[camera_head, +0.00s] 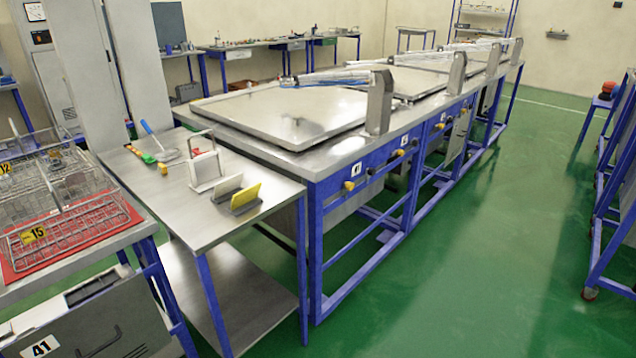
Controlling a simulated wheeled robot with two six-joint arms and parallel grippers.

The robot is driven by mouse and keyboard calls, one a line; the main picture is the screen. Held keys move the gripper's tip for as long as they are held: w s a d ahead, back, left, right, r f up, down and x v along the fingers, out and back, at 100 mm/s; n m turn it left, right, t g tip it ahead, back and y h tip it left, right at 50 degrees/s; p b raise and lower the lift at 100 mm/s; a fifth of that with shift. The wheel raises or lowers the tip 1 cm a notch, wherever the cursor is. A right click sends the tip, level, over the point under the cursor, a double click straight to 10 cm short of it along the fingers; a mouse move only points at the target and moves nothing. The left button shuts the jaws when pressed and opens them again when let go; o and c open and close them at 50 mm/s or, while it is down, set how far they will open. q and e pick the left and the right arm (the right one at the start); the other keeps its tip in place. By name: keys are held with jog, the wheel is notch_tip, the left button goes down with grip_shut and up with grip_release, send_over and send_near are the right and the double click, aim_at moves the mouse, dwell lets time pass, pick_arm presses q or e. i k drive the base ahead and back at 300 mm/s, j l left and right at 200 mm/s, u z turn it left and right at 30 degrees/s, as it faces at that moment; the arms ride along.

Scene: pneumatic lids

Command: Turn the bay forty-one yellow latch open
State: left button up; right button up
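The bay forty-one front panel is blue, on the near end of the long steel bench, with a small label reading 41 (356,169). A yellow latch (349,185) sits just below and left of that label. It is too small to tell which way it is turned. The flat steel lid (285,118) on top of this bay lies down, with a steel upright (379,102) at its right. Neither of my grippers shows in the head view.
A steel side table (255,225) adjoins the bench's near end, holding a yellow block (246,196) in a stand. Wire baskets (75,220) stand at left. More yellow latches (399,152) line the bench. Green floor (480,240) is clear at right, before a blue rack (610,225).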

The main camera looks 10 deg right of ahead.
aim_at(348, 186)
jog(key=i+l+u, duration=0.15)
jog(key=l, duration=0.25)
jog(key=i+l+u, duration=0.1)
jog(key=l, duration=0.3)
jog(key=i+l+u, duration=0.15)
jog(key=l, duration=0.25)
jog(key=i+l+u, duration=0.15)
jog(key=l, duration=0.25)
jog(key=l+u, duration=0.1)
jog(key=l, duration=0.35)
